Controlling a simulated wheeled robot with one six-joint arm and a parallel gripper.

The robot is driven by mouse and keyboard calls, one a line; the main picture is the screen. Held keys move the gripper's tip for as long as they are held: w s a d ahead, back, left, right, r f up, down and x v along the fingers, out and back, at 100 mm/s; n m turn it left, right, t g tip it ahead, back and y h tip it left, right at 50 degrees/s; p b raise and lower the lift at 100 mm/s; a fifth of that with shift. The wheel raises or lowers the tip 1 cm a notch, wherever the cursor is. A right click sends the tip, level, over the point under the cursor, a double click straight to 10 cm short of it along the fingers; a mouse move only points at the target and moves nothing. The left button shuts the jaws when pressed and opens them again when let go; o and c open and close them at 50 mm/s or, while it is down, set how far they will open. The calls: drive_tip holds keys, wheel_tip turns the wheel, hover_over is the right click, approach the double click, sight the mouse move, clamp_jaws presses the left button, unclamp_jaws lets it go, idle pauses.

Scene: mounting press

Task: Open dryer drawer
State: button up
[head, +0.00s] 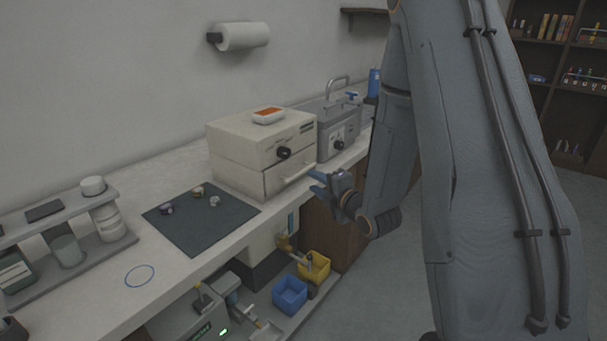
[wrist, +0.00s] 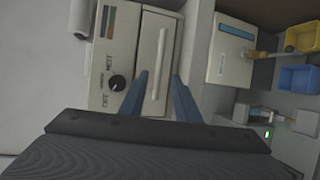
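The dryer (head: 250,140) is a cream box on the counter with a black knob (head: 283,153) on its upper front. Its drawer (head: 275,181) is the lower front part, with a pale bar handle (head: 297,173); the drawer looks closed. My gripper (head: 317,183) is in front of the drawer, close to the handle's right end. In the wrist view the two blue fingers (wrist: 161,95) are apart, with the handle (wrist: 160,65) running between them. I cannot tell whether the fingers touch it. The knob also shows in the wrist view (wrist: 117,83), left of the fingers.
A grey press-like machine (head: 338,130) stands right of the dryer. A dark mat (head: 205,225) with small round pieces lies to the left. Below the counter are a blue bin (head: 290,294) and a yellow bin (head: 314,267). Floor in front of the dryer is partly hidden by my arm.

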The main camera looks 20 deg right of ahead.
sight(301, 174)
drive_tip(key=shift+p+x, duration=0.8)
drive_tip(key=shift+x, duration=3.1)
drive_tip(key=shift+r, duration=0.1)
clamp_jaws()
